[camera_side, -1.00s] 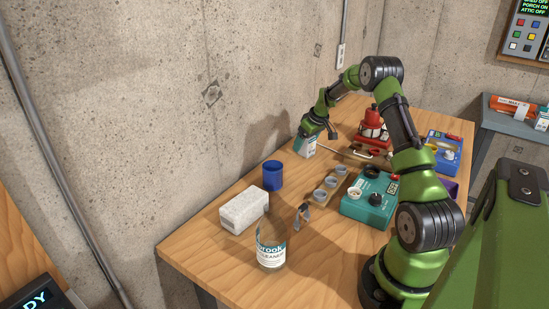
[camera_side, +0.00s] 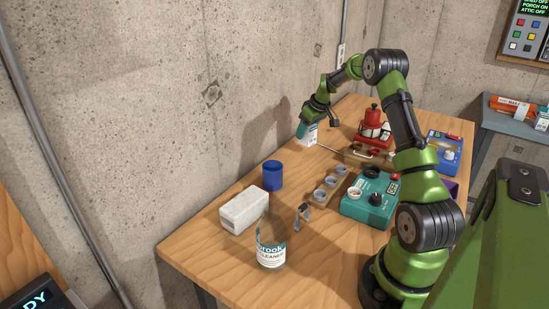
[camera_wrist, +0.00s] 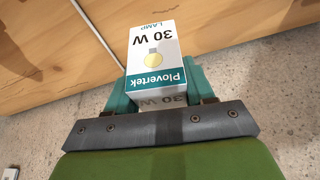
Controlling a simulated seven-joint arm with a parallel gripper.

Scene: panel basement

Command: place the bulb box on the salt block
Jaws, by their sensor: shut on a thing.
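The bulb box (camera_wrist: 155,58) is a white and teal carton marked "30 W" and "LAMP" in the wrist view. My gripper (camera_wrist: 155,95) is shut on it, one teal finger on each side. In the side view the box (camera_side: 306,133) hangs below my gripper (camera_side: 311,122) near the wall, at the far left of the table, and looks a little above the top. The salt block (camera_side: 244,209) is a white, speckled rectangular block at the table's near left. It stands well apart from my gripper, nearer the camera, and its top is bare.
A blue cylinder (camera_side: 273,175) stands just behind the salt block. A clear "CLEANER" jar (camera_side: 271,247) stands in front of it. A wooden holder with grey cups (camera_side: 327,188), a teal device (camera_side: 368,198) and a red device (camera_side: 372,125) stand to the right.

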